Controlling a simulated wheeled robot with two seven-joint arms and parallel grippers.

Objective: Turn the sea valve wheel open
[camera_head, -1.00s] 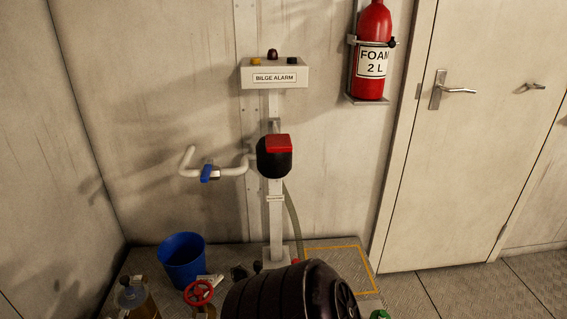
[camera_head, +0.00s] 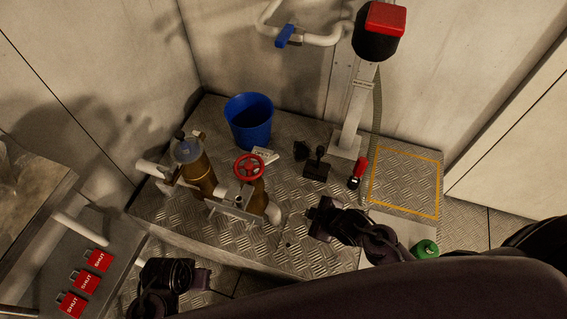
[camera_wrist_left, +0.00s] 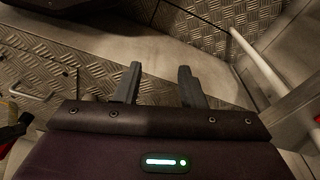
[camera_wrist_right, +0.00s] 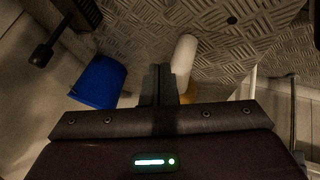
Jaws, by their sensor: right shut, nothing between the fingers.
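The sea valve wheel (camera_head: 249,166) is a small red handwheel on top of a brass valve body (camera_head: 250,192), on the tread-plate platform. My right gripper (camera_head: 318,219) is to the right of the wheel and apart from it in the head view. Its fingers are together and empty in the right wrist view (camera_wrist_right: 159,84). I cannot see the wheel in that view. My left gripper (camera_head: 200,279) is low on the left, in front of the platform edge. Its fingers are apart and empty in the left wrist view (camera_wrist_left: 158,84).
A blue bucket (camera_head: 249,121) stands behind the wheel. A brass strainer (camera_head: 194,168) and white pipe (camera_head: 151,170) stand left of it. Red SHUT tags (camera_head: 86,280) are at the lower left. A post (camera_head: 355,118) rises behind. The yellow-outlined floor patch (camera_head: 405,180) is clear.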

